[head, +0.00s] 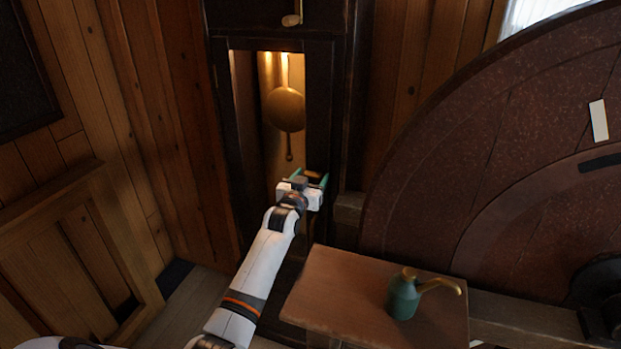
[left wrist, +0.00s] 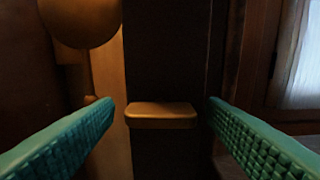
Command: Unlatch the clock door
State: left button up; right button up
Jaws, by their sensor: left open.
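The tall dark clock case (head: 340,90) stands in the middle of the head view, with a narrow door (head: 319,110) framing a lit opening. A round brass pendulum bob (head: 285,109) hangs inside; part of it also shows in the left wrist view (left wrist: 82,18). A small brass latch bar (left wrist: 161,116) lies level on the dark door frame in the left wrist view. My left gripper (head: 311,177) is open in front of the door's right side. Its green fingers stand either side of the latch, apart from it in the picture. I cannot make out the latch in the head view.
A wooden stand (head: 340,285) with a green oil can (head: 403,300) is at the lower right of my left arm. A large dark wheel (head: 480,140) fills the right side. Wooden panelling (head: 110,90) stands at the left. A brass piece (head: 292,19) is higher on the case.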

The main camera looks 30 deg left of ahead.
pick_arm(q)
jog(key=shift+c, duration=0.9)
jog(key=c, duration=0.8)
